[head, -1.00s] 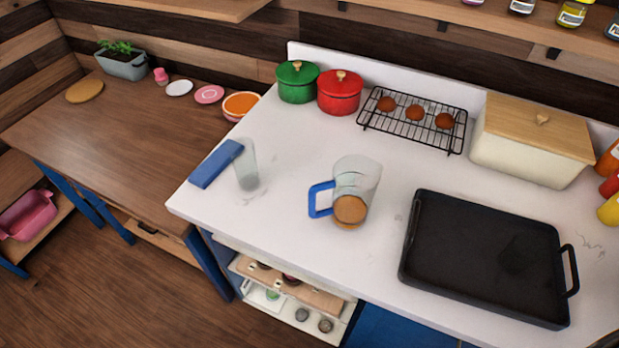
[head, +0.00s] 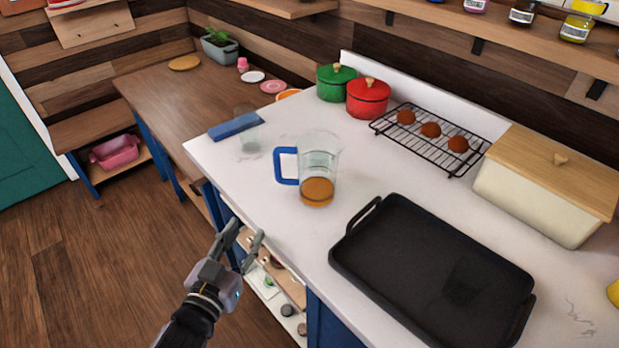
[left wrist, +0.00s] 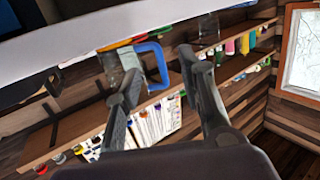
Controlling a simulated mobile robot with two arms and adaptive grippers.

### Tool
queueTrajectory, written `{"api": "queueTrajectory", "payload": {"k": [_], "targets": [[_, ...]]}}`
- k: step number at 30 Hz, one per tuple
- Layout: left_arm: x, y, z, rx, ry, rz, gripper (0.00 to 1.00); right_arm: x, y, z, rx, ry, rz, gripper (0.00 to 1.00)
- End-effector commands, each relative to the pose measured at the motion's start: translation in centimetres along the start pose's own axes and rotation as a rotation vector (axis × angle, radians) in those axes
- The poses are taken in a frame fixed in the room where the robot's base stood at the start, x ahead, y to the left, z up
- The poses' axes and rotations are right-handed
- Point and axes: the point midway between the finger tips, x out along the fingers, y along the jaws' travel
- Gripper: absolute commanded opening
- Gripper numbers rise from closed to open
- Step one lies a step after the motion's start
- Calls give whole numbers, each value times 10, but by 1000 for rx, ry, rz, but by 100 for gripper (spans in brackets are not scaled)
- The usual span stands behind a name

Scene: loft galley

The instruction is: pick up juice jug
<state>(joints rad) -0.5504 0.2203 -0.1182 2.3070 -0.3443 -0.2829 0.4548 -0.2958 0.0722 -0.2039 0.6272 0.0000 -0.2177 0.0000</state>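The juice jug (head: 318,165) is clear, with a blue handle on its left side and a little orange-brown juice in the bottom. It stands upright on the white counter, left of the black tray. My left gripper (head: 247,234) is open and empty, in front of the counter's front edge, below and left of the jug and apart from it. In the left wrist view the jug's blue handle (left wrist: 163,66) shows beyond my spread fingers (left wrist: 163,77); one finger partly covers the jug's clear body. My right gripper is not in view.
A clear glass (head: 249,135) and a blue block (head: 235,126) are left of the jug. The black tray (head: 430,270) lies to the right. Green (head: 336,83) and red (head: 368,98) pots and a wire rack (head: 432,137) stand behind. The counter before the jug is clear.

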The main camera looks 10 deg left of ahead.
Motion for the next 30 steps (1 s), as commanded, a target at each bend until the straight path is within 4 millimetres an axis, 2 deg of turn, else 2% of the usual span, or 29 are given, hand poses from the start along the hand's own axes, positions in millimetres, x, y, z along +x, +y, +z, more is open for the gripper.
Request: {"api": "queueTrajectory", "payload": {"k": [1, 3, 7, 16, 24, 30], "targets": [[-4, 1, -16, -2, 35, 3, 36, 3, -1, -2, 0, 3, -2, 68], [-9, 2, -34, -7, 68, 6, 36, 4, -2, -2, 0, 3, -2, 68], [-8, 3, -50, -10, 96, 7, 36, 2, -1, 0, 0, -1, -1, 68], [40, 3, -58, -9, 99, 7, 36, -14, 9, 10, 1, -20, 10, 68], [89, 4, -61, -9, 97, 7, 36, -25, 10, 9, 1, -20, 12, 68], [108, 5, -61, -10, 96, 8, 36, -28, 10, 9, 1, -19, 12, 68]]}}
